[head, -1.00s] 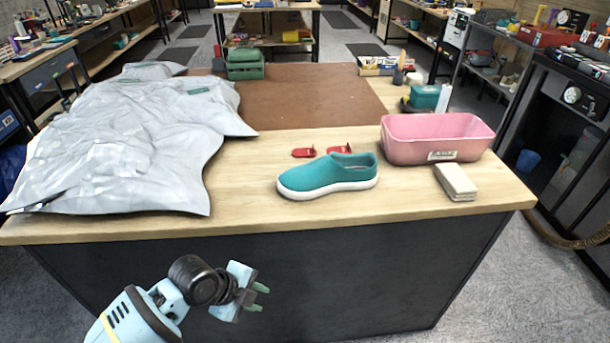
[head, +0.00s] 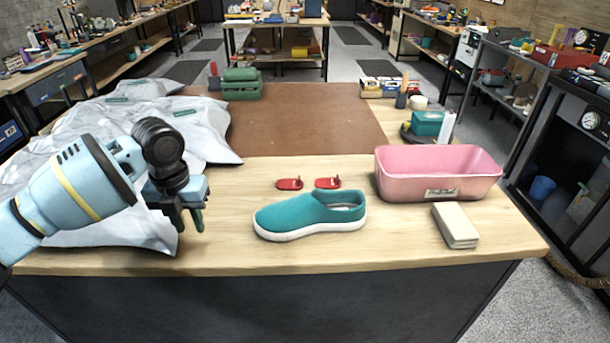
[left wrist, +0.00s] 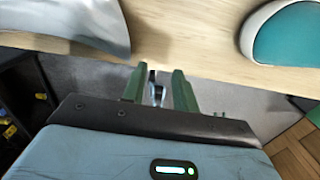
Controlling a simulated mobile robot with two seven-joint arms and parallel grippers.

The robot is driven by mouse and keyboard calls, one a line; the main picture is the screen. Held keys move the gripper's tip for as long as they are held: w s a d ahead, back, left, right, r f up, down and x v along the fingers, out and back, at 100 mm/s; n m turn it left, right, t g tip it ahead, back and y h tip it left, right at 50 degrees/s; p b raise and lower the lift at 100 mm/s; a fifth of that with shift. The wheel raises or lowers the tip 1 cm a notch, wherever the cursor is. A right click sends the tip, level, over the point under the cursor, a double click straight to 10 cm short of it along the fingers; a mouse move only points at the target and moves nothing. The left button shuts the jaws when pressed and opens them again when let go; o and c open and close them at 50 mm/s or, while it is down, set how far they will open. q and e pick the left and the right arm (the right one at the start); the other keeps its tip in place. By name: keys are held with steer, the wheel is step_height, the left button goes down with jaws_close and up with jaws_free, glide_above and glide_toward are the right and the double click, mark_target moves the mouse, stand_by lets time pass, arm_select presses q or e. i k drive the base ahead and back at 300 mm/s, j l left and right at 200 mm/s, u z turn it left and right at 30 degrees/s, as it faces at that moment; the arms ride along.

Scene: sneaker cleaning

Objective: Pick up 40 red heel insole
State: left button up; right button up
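Two small red heel insoles lie on the wooden table behind the shoe: the left one (head: 289,184) and the right one (head: 328,183). I cannot tell which is size 40. A teal slip-on shoe (head: 300,212) with a white sole stands in front of them; its toe also shows in the left wrist view (left wrist: 295,35). My left gripper (head: 194,221) is above the table's front left part, left of the shoe, pointing down. Its green fingers (left wrist: 158,84) are apart with nothing between them. My right gripper is not in view.
Grey plastic bags (head: 120,225) cover the table's left side, beside my left arm. A pink bin (head: 435,178) and a cream block (head: 455,226) stand to the right. A brown mat (head: 300,120) lies behind, with a green case (head: 241,84) at its back left.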

mark_target(283, 184)
steer(key=i+l, duration=0.4)
steer(key=l, duration=0.15)
steer(key=i+l, duration=0.4)
steer(key=l, duration=0.15)
